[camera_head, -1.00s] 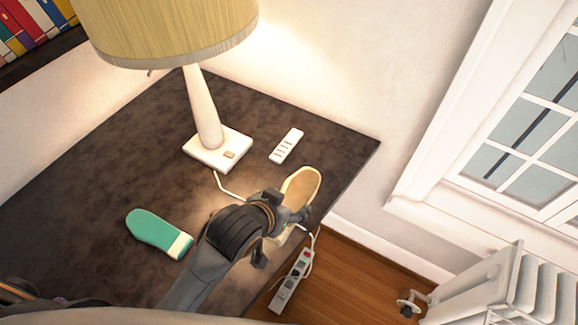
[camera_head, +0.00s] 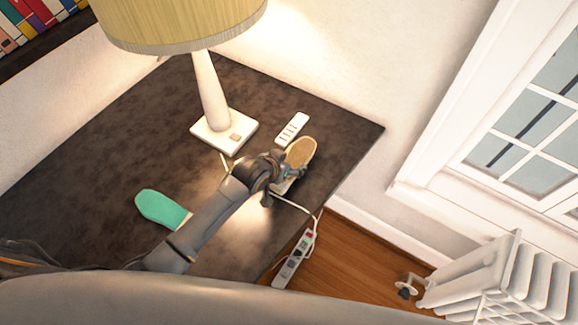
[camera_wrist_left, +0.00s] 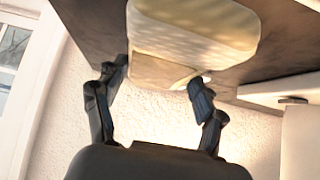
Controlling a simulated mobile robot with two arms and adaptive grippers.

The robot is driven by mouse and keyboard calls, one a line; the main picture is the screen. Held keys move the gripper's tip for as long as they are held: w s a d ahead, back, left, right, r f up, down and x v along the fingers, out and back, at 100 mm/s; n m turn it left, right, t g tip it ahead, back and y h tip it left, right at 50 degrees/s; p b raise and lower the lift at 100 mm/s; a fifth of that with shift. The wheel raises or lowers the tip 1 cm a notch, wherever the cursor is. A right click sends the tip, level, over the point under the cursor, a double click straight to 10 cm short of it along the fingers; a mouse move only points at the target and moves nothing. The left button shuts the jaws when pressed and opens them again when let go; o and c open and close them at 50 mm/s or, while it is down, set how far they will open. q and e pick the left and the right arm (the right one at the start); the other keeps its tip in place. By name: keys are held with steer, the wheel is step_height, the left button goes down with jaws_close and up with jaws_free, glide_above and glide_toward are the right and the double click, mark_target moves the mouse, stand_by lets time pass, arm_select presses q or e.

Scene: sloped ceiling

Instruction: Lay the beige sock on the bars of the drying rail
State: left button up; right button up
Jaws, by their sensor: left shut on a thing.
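The beige sock (camera_head: 300,152) is at my left gripper (camera_head: 284,176), above the right part of the dark table. In the left wrist view the sock (camera_wrist_left: 190,28) fills the top middle, and its cuff end lies between the two dark fingers (camera_wrist_left: 155,88). My left gripper is shut on it. Thin white bars of what looks like the drying rail (camera_head: 492,306) show in front of the radiator at the bottom right, cut off by the picture edge. My right gripper is not in view.
A teal sock (camera_head: 160,207) lies on the dark table (camera_head: 110,150), partly behind my left arm. A lamp (camera_head: 212,95) and a white remote (camera_head: 292,130) stand behind. A power strip (camera_head: 295,260) lies near the table edge. The white radiator (camera_head: 465,275) stands under the window.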

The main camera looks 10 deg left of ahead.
arm_select(q)
steer(key=shift+s+f, duration=0.1)
steer(key=shift+f, duration=1.1)
steer(key=shift+f, duration=0.15)
steer(key=o, duration=1.3)
steer(key=shift+c, duration=0.2)
